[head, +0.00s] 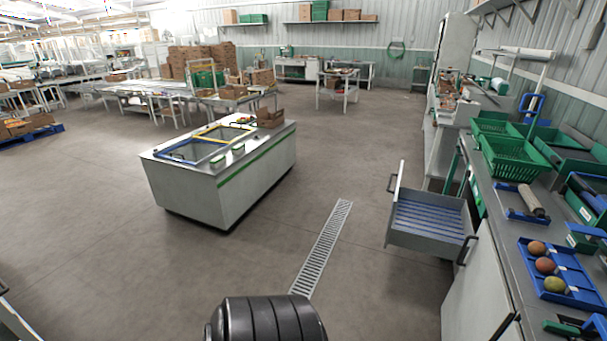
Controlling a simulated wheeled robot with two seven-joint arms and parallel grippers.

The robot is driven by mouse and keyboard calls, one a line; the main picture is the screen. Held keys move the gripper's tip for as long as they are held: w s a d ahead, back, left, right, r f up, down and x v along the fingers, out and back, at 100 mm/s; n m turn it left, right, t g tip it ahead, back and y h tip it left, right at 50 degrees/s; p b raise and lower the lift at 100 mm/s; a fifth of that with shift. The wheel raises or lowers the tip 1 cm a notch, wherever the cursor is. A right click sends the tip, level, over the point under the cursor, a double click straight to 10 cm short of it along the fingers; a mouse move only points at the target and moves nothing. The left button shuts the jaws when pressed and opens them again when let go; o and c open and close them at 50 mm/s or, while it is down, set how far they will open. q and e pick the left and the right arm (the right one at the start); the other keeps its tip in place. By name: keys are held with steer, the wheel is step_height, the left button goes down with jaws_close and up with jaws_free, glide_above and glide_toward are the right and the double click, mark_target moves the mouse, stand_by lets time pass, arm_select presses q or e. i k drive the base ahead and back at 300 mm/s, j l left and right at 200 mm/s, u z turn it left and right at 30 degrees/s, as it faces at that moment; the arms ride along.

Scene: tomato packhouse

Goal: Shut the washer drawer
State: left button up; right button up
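A pale grey drawer (432,242) stands pulled out to the left from the counter on the right side of the head view. Neither of my grippers is in view.
The counter (508,255) holds green crates (512,160) and a blue tray (532,290) with three round fruits. A cabinet handle (467,249) sticks out below. A white island unit (225,190) stands left. A floor drain grate (322,250) crosses open floor between them.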

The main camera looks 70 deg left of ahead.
mark_target(431, 224)
steer(key=j+u, duration=0.4)
steer(key=j, duration=0.3)
steer(key=j+u, duration=0.4)
steer(key=j, duration=0.3)
steer(key=i+j+u, duration=0.15)
steer(key=j+u, duration=0.25)
steer(key=j, duration=0.25)
steer(key=i, duration=0.2)
steer(key=i+j+z, duration=0.1)
steer(key=i+z, duration=0.25)
steer(key=i+j+z, duration=0.2)
steer(key=i+z, duration=0.2)
steer(key=i+j+z, duration=0.35)
